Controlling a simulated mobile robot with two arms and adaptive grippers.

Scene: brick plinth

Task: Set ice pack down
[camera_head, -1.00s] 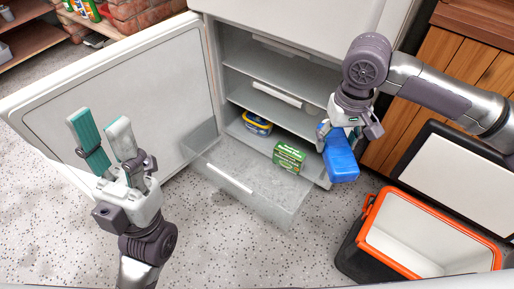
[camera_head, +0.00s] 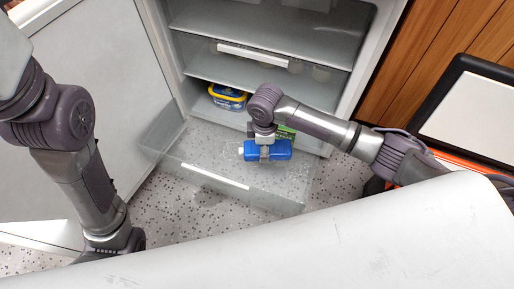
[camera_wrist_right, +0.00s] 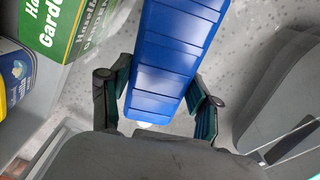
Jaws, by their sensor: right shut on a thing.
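The ice pack (camera_head: 278,151) is a blue ribbed block with a white cap at its left end. It lies level over the clear, pulled-out drawer (camera_head: 225,178) at the bottom of the open fridge. My right gripper (camera_head: 265,152) is shut on it from above. The right wrist view shows the ice pack (camera_wrist_right: 170,62) between the two teal-padded fingers of the gripper (camera_wrist_right: 158,105). I cannot tell whether it touches the drawer floor. My left arm shows at the left of the head view, but its gripper is out of view.
A green box (camera_wrist_right: 82,28) stands beside the ice pack in the drawer, mostly hidden in the head view. The open cooler's lid (camera_head: 482,115) is at the right. The drawer's left front is clear.

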